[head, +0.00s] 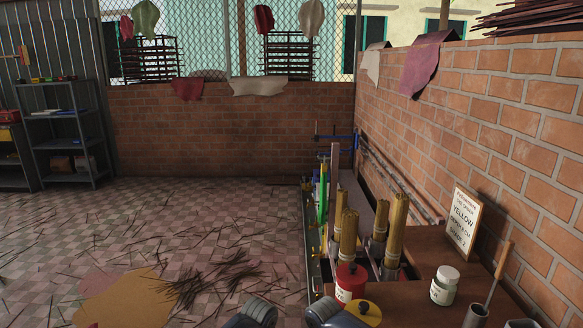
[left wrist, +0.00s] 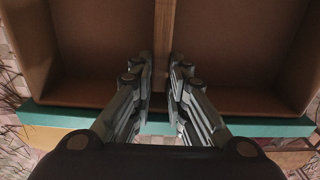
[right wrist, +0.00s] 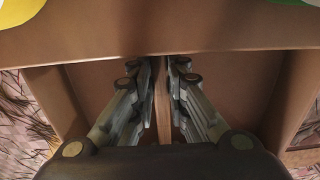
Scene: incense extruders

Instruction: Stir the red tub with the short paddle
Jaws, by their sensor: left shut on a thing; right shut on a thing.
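The red tub (head: 350,283) stands on the brown bench top in the head view, with a red top and a pale label. A wooden-handled stick (head: 498,272) leans in a grey holder (head: 475,316) at the right; whether this is the short paddle I cannot tell. My left gripper (left wrist: 161,72) is shut on an upright wooden divider (left wrist: 164,30) of an open brown compartment. My right gripper (right wrist: 166,75) is shut on a thin wooden divider (right wrist: 177,115) under a brown board. Neither gripper's fingertips show in the head view.
A yellow round top with a dark knob (head: 366,311) is near the red tub. A white jar (head: 444,287) and a sign reading YELLOW (head: 463,220) stand at the right. Several upright golden cylinders (head: 395,225) rise behind the red tub. A brick wall (head: 505,115) bounds the right side.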

